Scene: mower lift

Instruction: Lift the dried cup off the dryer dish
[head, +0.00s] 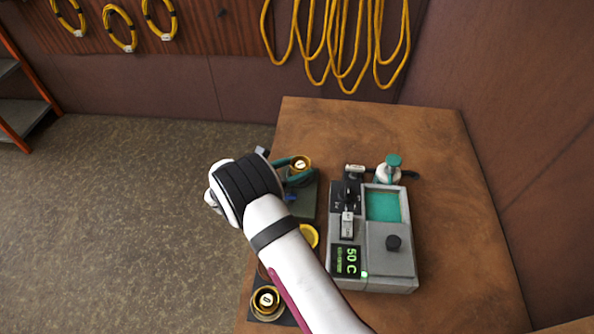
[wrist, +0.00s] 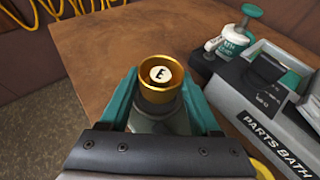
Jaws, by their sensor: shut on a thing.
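A gold cup (head: 300,163) with a round white label is at the far left of the bench. In the wrist view the cup (wrist: 160,92) stands upright, and its label reads like an E. My gripper (head: 299,173) is shut on the cup, its teal fingers on either side of it, also in the wrist view (wrist: 158,100). A dark greenish block (head: 306,201) shows beside and below the gripper; I cannot tell whether it is the dryer dish. What lies directly under the cup is mostly hidden, so I cannot tell whether the cup touches anything.
A grey parts bath (head: 392,262) with a teal basin and a "50 C" display stands right of my arm. A teal-topped bottle (head: 390,170) is behind it. A second gold cup (head: 267,300) sits at the front left, and a yellow round thing (head: 309,236) is partly behind my arm. The bench's right side is clear.

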